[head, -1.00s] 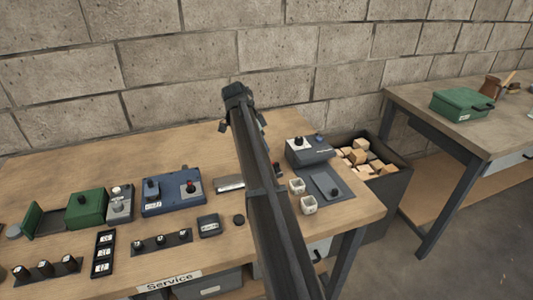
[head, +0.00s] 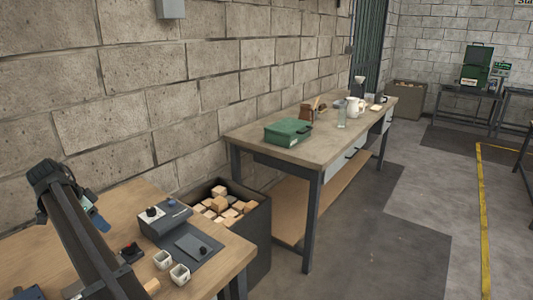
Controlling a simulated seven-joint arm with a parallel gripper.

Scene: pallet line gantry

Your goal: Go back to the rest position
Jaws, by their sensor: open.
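My arm rises from the bottom left of the head view, over the near bench (head: 230,262). My gripper (head: 71,218) is at its upper end, partly hidden behind the arm link. Its fingers show apart on either side of the link, so it is open. I see nothing held in it. It is above the bench, to the left of a grey-blue control box (head: 165,219).
A second bench (head: 325,143) holds a green case (head: 287,132). Open floor lies right.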

